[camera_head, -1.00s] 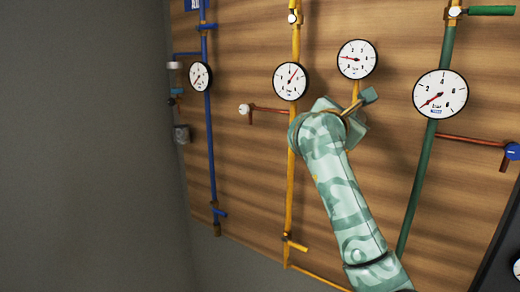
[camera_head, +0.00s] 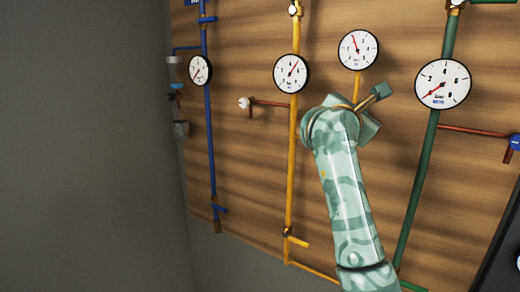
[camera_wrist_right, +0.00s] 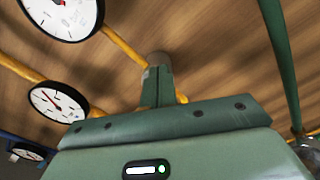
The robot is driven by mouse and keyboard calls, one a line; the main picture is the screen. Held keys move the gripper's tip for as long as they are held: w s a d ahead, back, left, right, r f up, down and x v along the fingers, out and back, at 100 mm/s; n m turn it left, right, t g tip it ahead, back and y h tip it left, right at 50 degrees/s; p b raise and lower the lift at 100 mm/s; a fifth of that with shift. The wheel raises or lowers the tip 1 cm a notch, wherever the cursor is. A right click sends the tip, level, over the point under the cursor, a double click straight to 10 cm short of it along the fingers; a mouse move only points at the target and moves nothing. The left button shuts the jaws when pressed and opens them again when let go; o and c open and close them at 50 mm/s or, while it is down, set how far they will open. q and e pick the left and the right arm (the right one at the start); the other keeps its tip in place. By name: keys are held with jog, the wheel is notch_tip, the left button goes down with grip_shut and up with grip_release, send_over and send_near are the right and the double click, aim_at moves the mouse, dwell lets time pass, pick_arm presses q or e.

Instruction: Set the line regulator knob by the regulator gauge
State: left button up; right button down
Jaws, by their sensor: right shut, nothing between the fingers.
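The round white regulator gauge (camera_head: 358,49) sits above a short yellow pipe, its needle pointing up and slightly left. It also shows cut off at the top left of the right wrist view (camera_wrist_right: 62,14). My right gripper (camera_head: 372,106) is just below this gauge, at the end of my camouflage-patterned arm. In the wrist view its fingers (camera_wrist_right: 157,82) are shut, with nothing seen between them. The regulator knob is hidden behind the gripper, so I cannot tell whether they touch. My left gripper is not in view.
A second gauge (camera_head: 291,73) sits on the yellow pipe (camera_head: 290,190). A larger gauge (camera_head: 443,84) is on the green pipe (camera_head: 415,180), and another (camera_head: 200,70) on the blue pipe (camera_head: 211,150). A white-ended red branch (camera_head: 270,104) lies left of my arm.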

jog(key=shift+r, duration=0.2)
jog(key=v, duration=0.6)
jog(key=shift+b, duration=0.35)
jog(key=shift+s+d, duration=0.1)
jog(key=shift+d, duration=0.05)
